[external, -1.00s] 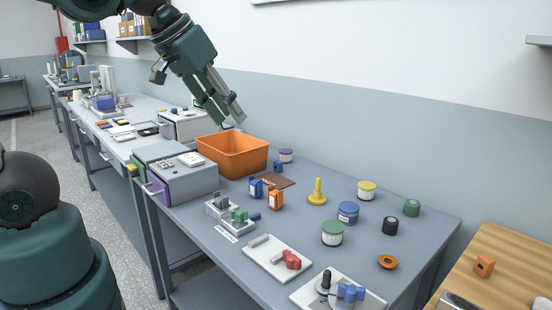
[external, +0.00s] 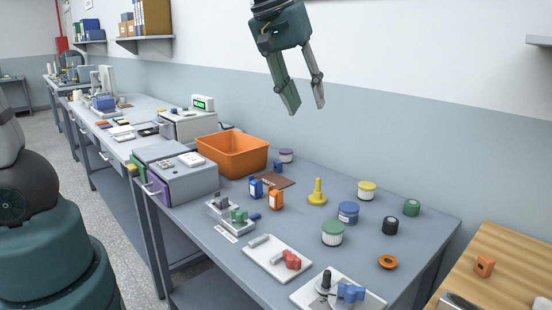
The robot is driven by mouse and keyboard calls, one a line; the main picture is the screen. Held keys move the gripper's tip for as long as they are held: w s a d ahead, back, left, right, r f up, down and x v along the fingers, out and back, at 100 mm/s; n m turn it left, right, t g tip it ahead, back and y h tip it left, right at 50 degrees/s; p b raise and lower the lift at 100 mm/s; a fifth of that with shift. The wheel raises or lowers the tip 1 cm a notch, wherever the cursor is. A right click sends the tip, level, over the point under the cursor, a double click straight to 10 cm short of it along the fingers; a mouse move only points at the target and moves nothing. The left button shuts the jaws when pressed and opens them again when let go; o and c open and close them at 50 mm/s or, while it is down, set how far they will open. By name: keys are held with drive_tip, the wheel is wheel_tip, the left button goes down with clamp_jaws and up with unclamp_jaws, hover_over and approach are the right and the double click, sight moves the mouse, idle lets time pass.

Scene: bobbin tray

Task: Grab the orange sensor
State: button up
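A small orange boxy piece (external: 276,199), which looks like the orange sensor, stands on the grey bench beside a similar blue piece (external: 256,188). Another small orange block (external: 484,265) with a dark hole sits on the wooden surface at the lower right. My gripper (external: 306,109) hangs high above the bench, fingers pointing down and spread apart. It is open with nothing between the fingers, well above the orange piece.
An orange bin (external: 232,157) stands behind the orange piece, with a grey drawer box (external: 182,178) to its left. A yellow peg (external: 317,193), several coloured bobbins and a white plate (external: 277,262) with a red part occupy the bench around it.

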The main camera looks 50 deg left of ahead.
drive_tip(key=w+d+f+n+g, duration=0.1)
drive_tip(key=w+d+f+n, duration=0.15)
drive_tip(key=w+d, duration=0.75)
drive_tip(key=n+g+y+p, duration=0.1)
drive_tip(key=n+g+p, duration=0.15)
drive_tip(key=n, duration=0.35)
hover_over(487, 258)
drive_tip(key=b, duration=0.1)
drive_tip(key=shift+m+g, duration=0.25)
drive_tip(key=shift+g, duration=0.2)
drive_tip(key=f, duration=2.1)
drive_tip(key=shift+a+f, duration=0.25)
drive_tip(key=shift+a, duration=0.1)
drive_tip(key=shift+d+f, duration=0.2)
drive_tip(key=shift+f, duration=0.05)
drive_tip(key=shift+f, duration=1.3)
drive_tip(key=shift+d+f, duration=0.2)
drive_tip(key=shift+f, duration=2.4)
